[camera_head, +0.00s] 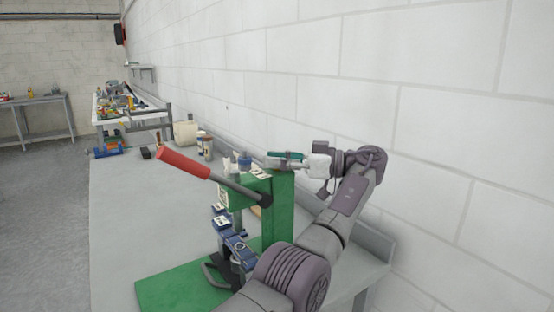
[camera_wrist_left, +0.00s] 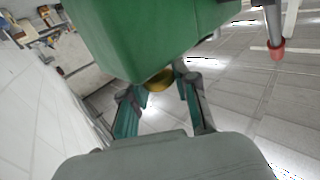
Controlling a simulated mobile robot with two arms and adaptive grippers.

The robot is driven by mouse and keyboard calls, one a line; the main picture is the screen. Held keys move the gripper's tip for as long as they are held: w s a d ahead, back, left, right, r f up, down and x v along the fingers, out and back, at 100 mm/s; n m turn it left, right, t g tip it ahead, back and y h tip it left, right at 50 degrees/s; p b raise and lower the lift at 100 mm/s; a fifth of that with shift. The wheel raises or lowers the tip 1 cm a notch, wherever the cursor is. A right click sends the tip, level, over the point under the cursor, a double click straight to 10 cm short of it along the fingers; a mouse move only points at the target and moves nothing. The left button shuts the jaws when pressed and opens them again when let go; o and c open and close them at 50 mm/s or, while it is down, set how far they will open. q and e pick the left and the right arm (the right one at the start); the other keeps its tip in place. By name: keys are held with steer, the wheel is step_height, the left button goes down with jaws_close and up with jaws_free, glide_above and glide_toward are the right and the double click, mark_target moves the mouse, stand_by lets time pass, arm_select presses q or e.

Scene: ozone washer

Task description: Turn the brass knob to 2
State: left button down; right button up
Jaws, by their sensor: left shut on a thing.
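The brass knob (camera_wrist_left: 160,81) shows in the left wrist view below the green press body (camera_wrist_left: 150,32), partly hidden by it. My left gripper (camera_wrist_left: 163,82) is shut on the brass knob, with one finger on each side of it. In the head view my left gripper (camera_head: 285,157) reaches in from the right, at the top of the green press (camera_head: 279,215). The knob cannot be made out in the head view. No number mark can be read. My right gripper is not in view.
The press has a lever with a red handle (camera_head: 183,163) pointing up and left, and a green base (camera_head: 165,291) on the grey bench (camera_head: 120,225). Blue parts with white labels (camera_head: 222,222) sit at its front. A white block wall (camera_head: 400,60) stands close behind.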

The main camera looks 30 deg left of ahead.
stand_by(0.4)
arm_select(q)
steer(key=c, duration=0.9)
jaws_free()
steer(key=shift+a, duration=0.1)
steer(key=shift+r, duration=0.25)
step_height(320, 180, up, 9)
steer(key=shift+r, duration=0.2)
